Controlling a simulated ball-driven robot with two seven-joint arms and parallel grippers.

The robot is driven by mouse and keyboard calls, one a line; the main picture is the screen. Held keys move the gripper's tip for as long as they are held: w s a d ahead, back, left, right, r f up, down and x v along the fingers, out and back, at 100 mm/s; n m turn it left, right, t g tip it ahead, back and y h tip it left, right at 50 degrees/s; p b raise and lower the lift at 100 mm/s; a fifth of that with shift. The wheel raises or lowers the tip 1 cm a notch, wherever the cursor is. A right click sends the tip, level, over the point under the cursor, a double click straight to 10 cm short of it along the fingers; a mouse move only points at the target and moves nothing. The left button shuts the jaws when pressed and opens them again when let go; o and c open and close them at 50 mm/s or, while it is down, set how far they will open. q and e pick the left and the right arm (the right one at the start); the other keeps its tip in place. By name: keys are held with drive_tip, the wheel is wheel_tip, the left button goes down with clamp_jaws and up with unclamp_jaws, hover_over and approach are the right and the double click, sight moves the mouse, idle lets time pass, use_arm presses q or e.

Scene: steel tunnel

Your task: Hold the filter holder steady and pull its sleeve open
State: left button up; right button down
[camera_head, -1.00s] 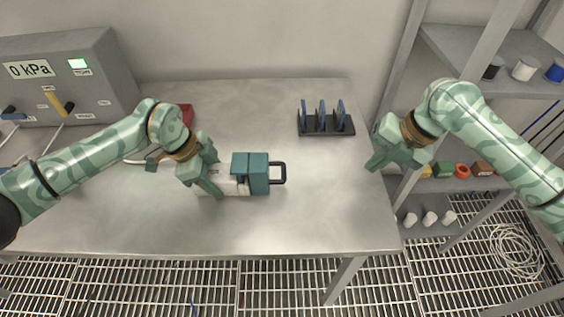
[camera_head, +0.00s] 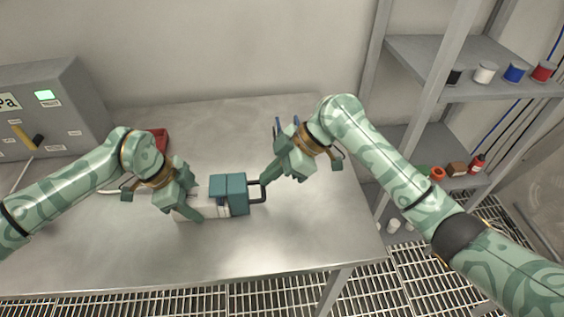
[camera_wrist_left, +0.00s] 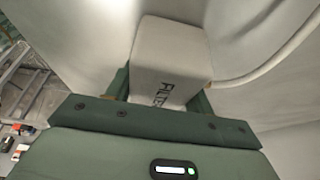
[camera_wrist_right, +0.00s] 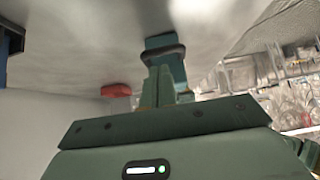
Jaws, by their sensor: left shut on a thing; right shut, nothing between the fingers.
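The filter holder has a white block body (camera_head: 211,213) and a teal sleeve (camera_head: 230,190) over its right part, with a dark loop handle (camera_head: 257,197) at the right end. It lies on the steel table. My left gripper (camera_head: 193,205) is shut on the white body; the left wrist view shows the lettered body (camera_wrist_left: 170,60) between its fingers. My right gripper (camera_head: 267,181) is shut and empty, its fingertips at the handle. The right wrist view shows the fingertips close to the handle (camera_wrist_right: 162,53); whether they pass inside the loop I cannot tell.
A grey gauge box (camera_head: 45,100) stands at the back left, with a red tray (camera_head: 157,140) near it. A rack with blue discs (camera_head: 277,124) is mostly hidden behind my right arm. A grey shelf (camera_head: 430,60) stands right. The table front is clear.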

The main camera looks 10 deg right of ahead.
sight(262, 187)
drive_tip(key=shift+x, duration=1.75)
drive_tip(key=shift+d, duration=0.1)
drive_tip(key=d, duration=0.4)
drive_tip(key=shift+d, duration=0.4)
use_arm(q)
drive_tip(key=shift+f, duration=0.1)
use_arm(e)
drive_tip(key=v, duration=1)
use_arm(q)
drive_tip(key=o, duration=1.2)
drive_tip(key=shift+c, duration=0.2)
